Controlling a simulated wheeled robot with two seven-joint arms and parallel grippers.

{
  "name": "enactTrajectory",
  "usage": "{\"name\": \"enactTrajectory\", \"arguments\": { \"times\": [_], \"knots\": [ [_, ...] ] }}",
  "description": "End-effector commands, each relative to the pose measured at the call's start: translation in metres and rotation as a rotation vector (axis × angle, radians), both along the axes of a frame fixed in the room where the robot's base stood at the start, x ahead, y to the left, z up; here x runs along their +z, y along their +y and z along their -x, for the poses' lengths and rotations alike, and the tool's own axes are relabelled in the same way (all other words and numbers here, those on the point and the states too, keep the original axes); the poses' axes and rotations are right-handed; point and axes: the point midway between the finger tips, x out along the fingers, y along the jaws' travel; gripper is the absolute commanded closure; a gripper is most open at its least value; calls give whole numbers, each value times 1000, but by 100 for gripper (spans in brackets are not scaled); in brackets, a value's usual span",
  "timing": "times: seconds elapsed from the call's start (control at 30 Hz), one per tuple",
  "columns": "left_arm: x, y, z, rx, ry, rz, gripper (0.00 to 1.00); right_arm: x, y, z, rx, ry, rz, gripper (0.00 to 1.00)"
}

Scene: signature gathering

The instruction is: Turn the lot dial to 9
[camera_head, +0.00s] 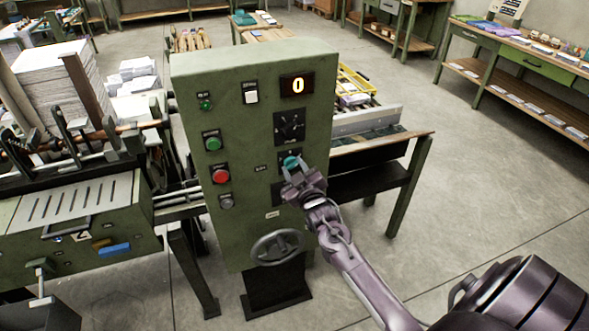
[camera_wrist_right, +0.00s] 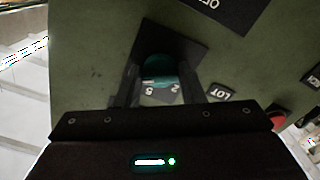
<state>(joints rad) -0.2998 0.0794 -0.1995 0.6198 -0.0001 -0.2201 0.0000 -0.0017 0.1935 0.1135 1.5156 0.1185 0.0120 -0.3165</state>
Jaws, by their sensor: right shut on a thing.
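The lot dial is a teal knob (camera_head: 291,162) on a dark plate on the front of the green control cabinet (camera_head: 240,130). My right gripper (camera_head: 291,168) is at the knob and covers part of it. In the right wrist view the teal knob (camera_wrist_right: 158,70) sits between the two fingers of my right gripper (camera_wrist_right: 165,88), which is shut on it. My left gripper is not in view.
Above the lot dial is a black rotary knob (camera_head: 291,127). Green (camera_head: 212,143) and red (camera_head: 221,176) buttons are on the left of the panel, and a handwheel (camera_head: 277,246) is below. A conveyor table (camera_head: 400,145) stands right of the cabinet; open floor lies beyond it.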

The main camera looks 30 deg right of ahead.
Motion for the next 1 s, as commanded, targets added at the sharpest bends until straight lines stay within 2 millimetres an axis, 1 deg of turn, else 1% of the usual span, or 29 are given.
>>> {"name": "enactTrajectory", "arguments": {
  "times": [0.37, 0.4, 0.5, 0.53, 0.83, 0.93, 1.0],
  "knots": [
    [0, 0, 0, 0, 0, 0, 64, -1, 0, 0, 0, 1, -5, 87],
    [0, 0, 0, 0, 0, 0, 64, -1, 0, 0, 0, 1, -5, 59],
    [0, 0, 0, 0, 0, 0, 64, -1, 0, 0, 0, 1, -5, 46],
    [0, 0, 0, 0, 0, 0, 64, -1, 0, 0, 0, 1, -4, 43],
    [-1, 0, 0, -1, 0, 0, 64, -1, 1, 2, 0, 1, -3, 43],
    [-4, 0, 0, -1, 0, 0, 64, -3, 3, 10, 0, 1, -3, 43],
    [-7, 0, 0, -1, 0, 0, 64, -4, 5, 20, 1, 2, -4, 43]
  ]
}}
